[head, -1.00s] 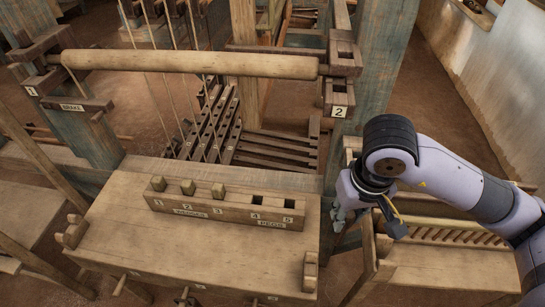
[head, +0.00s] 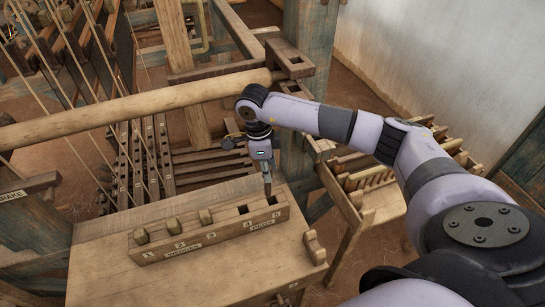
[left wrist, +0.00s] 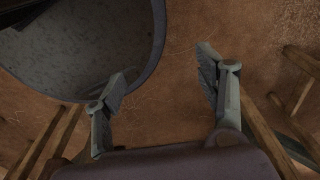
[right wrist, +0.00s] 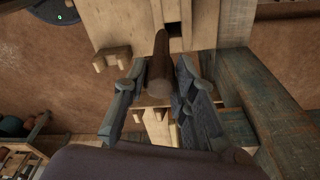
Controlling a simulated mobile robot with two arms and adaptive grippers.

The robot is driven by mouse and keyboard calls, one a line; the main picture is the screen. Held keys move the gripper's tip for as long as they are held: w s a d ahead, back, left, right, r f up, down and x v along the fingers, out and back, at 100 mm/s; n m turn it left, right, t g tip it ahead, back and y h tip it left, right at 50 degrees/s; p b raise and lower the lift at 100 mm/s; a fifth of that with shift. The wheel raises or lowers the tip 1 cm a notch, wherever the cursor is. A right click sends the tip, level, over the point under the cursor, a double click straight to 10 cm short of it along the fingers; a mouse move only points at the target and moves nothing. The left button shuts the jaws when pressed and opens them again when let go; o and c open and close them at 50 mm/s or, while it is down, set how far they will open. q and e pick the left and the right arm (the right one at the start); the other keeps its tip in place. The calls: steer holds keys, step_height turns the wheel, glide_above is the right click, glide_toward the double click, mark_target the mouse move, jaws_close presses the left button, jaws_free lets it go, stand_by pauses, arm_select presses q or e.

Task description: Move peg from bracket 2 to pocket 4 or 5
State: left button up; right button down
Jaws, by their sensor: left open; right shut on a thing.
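My right gripper (head: 266,168) is shut on a dark peg (head: 268,186) and holds it pointing down over the right end of the pocket block (head: 205,245). The peg's lower end is at pocket 5 (head: 274,201); I cannot tell whether it has entered. The right wrist view shows the brown peg (right wrist: 160,65) between the fingers, its far end beside a dark square opening. Pocket 4 (head: 243,210) looks empty. Pockets 1, 2 and 3 hold light wooden pegs. Bracket 2 (head: 290,58) is at the beam's right end. My left gripper (left wrist: 163,75) is open and empty.
The round wooden beam (head: 140,103) crosses behind the block. Dark treadles (head: 205,165) lie below it. A slatted rack (head: 375,170) is further right. The left wrist view shows floor.

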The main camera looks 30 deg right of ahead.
steer(key=shift+w+d+f+m+b, duration=0.25)
steer(key=shift+d+f+m, duration=0.15)
steer(key=shift+f+m, duration=0.3)
steer(key=shift+w+d+f+m+b, duration=0.2)
steer(key=shift+d+f+m+b, duration=0.15)
steer(key=shift+f+m, duration=0.35)
steer(key=shift+w+d+f+m+b, duration=0.2)
steer(key=shift+d+f+m, duration=0.25)
steer(key=shift+f+m, duration=0.2)
arm_select(q)
step_height(320, 180, down, 10)
steer(key=a+b, duration=0.1)
steer(key=b, duration=0.8)
arm_select(e)
step_height(320, 180, down, 11)
arm_select(q)
steer(key=shift+w, duration=0.1)
arm_select(e)
steer(key=c, duration=1.2)
jaws_free()
steer(key=shift+c, duration=0.2)
